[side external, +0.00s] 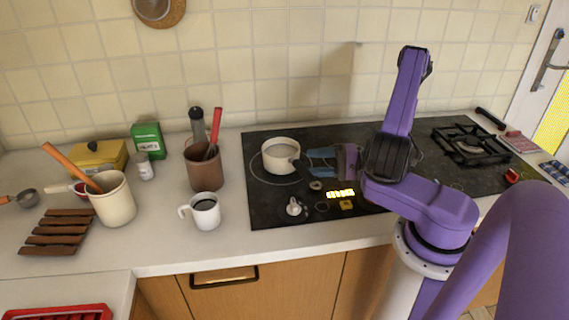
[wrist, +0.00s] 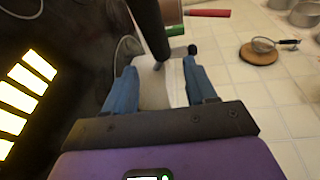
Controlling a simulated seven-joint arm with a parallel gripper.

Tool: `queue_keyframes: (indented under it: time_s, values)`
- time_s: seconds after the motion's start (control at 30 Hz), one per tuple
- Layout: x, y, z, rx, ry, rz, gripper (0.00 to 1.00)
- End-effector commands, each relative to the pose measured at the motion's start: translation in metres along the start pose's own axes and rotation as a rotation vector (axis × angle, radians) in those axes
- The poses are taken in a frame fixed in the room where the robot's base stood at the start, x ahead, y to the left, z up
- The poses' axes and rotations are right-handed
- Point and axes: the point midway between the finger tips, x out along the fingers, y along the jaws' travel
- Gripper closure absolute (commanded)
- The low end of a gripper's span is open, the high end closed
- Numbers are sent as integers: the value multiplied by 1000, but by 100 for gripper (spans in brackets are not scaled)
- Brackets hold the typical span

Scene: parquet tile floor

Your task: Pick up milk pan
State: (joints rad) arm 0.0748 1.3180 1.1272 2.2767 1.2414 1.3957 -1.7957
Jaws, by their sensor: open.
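The milk pan is a small white pot (side external: 281,154) with a dark handle, upright on the left part of the black hob. My gripper (side external: 310,161) is at its right side, close to the rim and handle, with blue fingers pointing left. In the wrist view the fingers of my gripper (wrist: 160,76) are apart, with the pale pan body (wrist: 160,88) showing between them. The dark handle (wrist: 149,28) comes down from the top edge toward the gap. I cannot tell whether a finger touches the pan.
The black hob (side external: 262,205) has knobs and a lit display (side external: 341,193) in front of the pan. A white mug (side external: 204,212) and a brown pot (side external: 204,170) with utensils stand left of the hob. A gas burner (side external: 470,145) is at the right. The tiled wall is behind.

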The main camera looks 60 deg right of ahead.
Motion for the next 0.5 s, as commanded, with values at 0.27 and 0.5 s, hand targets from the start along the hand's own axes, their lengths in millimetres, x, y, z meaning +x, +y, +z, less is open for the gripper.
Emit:
queue_keyframes:
  time_s: [0.27, 0.5]
  values:
    - [1, 7, 15, -22, 37, -86, 44]
    - [22, 4, 15, -24, 35, -87, 44]
